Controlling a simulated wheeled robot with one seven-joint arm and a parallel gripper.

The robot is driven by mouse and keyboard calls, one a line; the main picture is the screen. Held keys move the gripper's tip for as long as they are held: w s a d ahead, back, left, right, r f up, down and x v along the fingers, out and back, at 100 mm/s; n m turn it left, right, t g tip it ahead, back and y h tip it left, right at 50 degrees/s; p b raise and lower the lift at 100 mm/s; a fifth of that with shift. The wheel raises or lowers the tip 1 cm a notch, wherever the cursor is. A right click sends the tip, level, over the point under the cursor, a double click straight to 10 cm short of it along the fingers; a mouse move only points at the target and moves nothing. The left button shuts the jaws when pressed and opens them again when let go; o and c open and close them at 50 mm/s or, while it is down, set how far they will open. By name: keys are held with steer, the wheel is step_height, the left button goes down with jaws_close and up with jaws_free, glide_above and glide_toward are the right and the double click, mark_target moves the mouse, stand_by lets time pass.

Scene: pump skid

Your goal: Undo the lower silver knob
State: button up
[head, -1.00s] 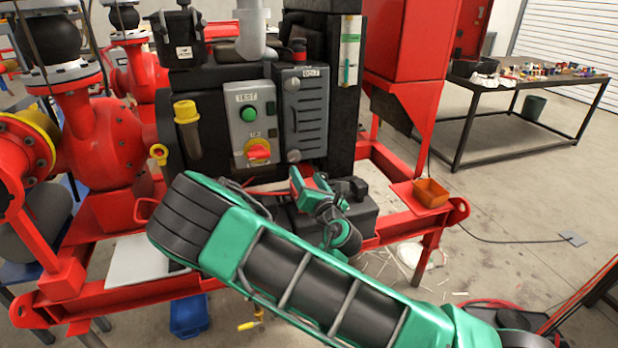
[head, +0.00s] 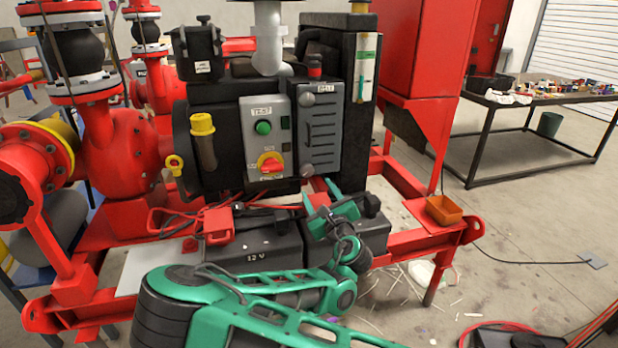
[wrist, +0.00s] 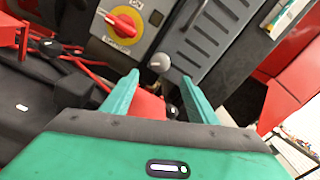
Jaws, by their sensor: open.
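The lower silver knob (head: 306,170) sits at the bottom left corner of the dark grey louvred cover (head: 321,135). In the wrist view the knob (wrist: 159,62) shows just beyond and between my fingertips, apart from them. An upper silver knob (head: 307,99) sits at the cover's top left corner. My gripper (head: 325,188) is open and empty, just below and to the right of the lower knob in the head view. Its two green fingers (wrist: 158,88) spread wide in the wrist view.
Left of the cover is a grey control box (head: 266,140) with a green button and a red rotary switch (head: 270,163) on yellow. Below are black batteries (head: 255,252) with red cables.

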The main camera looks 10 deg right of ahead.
mark_target(308, 172)
steer(key=w, duration=0.3)
steer(key=w+a, duration=0.1)
steer(key=w, duration=0.6)
steer(key=shift+w+a, duration=0.15)
steer(key=shift+w, duration=0.1)
steer(key=c, duration=1.1)
